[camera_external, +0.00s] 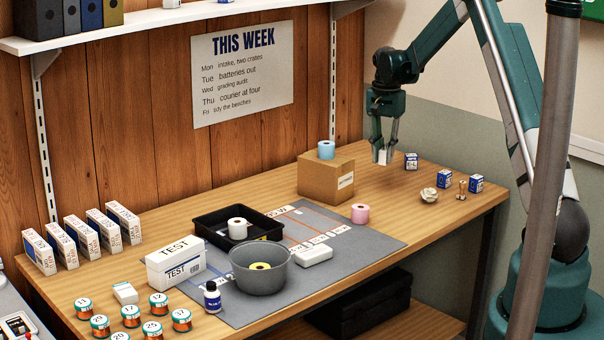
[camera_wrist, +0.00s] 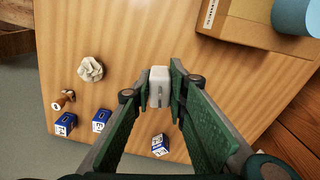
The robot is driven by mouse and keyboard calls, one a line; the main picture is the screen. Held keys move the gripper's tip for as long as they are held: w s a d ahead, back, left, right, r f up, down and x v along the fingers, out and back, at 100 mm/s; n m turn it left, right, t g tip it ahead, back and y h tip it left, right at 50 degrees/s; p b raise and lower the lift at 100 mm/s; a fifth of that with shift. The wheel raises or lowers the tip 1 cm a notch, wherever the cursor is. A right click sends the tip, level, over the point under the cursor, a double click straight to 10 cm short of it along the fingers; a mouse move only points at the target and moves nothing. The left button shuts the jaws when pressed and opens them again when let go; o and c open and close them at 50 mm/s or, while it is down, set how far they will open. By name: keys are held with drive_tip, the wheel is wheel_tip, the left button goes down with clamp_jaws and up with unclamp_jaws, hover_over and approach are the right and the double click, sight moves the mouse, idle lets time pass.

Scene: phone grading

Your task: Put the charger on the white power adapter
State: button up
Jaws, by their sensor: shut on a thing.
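My gripper (camera_external: 384,150) is shut on a small white block, the charger by its looks (camera_external: 384,157), above the right part of the bench. In the wrist view the charger (camera_wrist: 158,76) sits upright between the two green-grey fingertips (camera_wrist: 158,98). A flat white rounded brick (camera_external: 314,256) lies on the grey mat, right of the grey bowl. A smaller white block (camera_external: 125,293) with a greenish side lies at the front left of the bench. I cannot tell for sure which of these two is the white power adapter. Both are far from my gripper.
A cardboard box (camera_external: 326,180) with a blue roll (camera_external: 326,150) on top stands left of my gripper. Small blue-white boxes (camera_external: 444,178) and a crumpled paper ball (camera_external: 428,195) lie right. A black tray (camera_external: 213,225), the grey bowl (camera_external: 258,276) and a TEST box (camera_external: 175,266) crowd the mat.

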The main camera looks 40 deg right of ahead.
drive_tip(key=s+a+r+n, duration=0.1)
drive_tip(key=s+a+n, duration=0.4)
drive_tip(key=a, duration=1)
drive_tip(key=s+a+r+n+p, duration=0.1)
drive_tip(key=s+a+n, duration=0.4)
drive_tip(key=a, duration=1)
drive_tip(key=s+a+r+n+p, duration=0.1)
drive_tip(key=s+a+n, duration=0.3)
drive_tip(key=a, duration=1.1)
drive_tip(key=s, duration=0.2)
drive_tip(key=shift+s+a+n, duration=0.35)
drive_tip(key=shift+s+n, duration=0.05)
drive_tip(key=shift+r, duration=0.1)
hover_over(315, 251)
drive_tip(key=shift+f+b, duration=0.45)
drive_tip(key=shift+f, duration=2.7)
drive_tip(key=shift+f, duration=1.85)
drive_tip(key=shift+f+b, duration=0.15)
drive_tip(key=shift+b, duration=0.25)
